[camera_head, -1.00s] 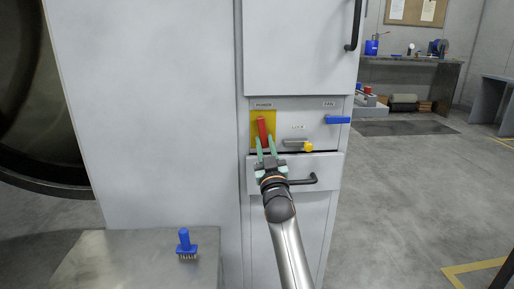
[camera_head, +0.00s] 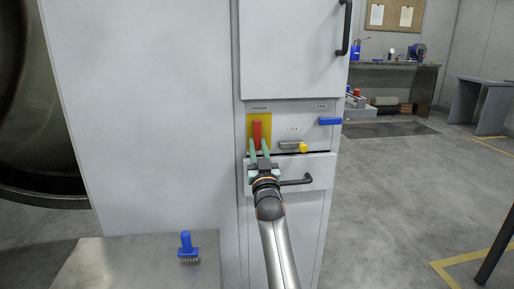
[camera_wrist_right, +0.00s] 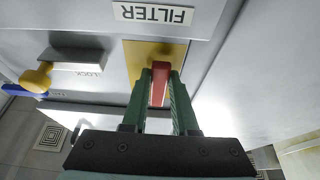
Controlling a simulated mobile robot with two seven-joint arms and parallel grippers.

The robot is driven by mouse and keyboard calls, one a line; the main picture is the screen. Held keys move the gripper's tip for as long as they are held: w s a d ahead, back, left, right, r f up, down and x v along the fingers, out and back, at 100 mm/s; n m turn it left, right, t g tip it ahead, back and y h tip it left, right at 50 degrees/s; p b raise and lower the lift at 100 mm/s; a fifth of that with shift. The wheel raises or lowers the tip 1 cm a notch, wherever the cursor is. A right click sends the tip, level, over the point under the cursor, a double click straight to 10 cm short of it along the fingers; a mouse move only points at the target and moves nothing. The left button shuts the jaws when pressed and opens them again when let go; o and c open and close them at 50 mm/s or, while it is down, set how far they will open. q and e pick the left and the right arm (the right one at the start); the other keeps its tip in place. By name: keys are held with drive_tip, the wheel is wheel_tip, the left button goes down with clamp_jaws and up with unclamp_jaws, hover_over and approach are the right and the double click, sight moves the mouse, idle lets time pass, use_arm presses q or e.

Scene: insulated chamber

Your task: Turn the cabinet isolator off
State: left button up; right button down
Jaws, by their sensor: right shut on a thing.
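The isolator is a red handle (camera_head: 257,131) on a yellow plate (camera_head: 249,122) under the POWER label, on the grey cabinet's control panel. The handle stands about upright. My right gripper (camera_head: 258,143) reaches up from below, with its green fingers on either side of the handle's lower part. In the right wrist view the red handle (camera_wrist_right: 160,82) sits between the two green fingers (camera_wrist_right: 160,90), and the gripper is shut on it. The yellow plate (camera_wrist_right: 135,62) shows behind. My left gripper is not in view.
Right of the handle are a LOCK latch with a yellow knob (camera_head: 303,148) and a blue FAN lever (camera_head: 330,121). A drawer with a black handle (camera_head: 296,182) is just below. A blue brush (camera_head: 187,245) stands on a metal surface at lower left. Open floor lies right.

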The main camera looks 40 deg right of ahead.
drive_tip(key=shift+r, duration=0.15)
drive_tip(key=c, duration=0.7)
unclamp_jaws()
drive_tip(key=shift+f, duration=0.2)
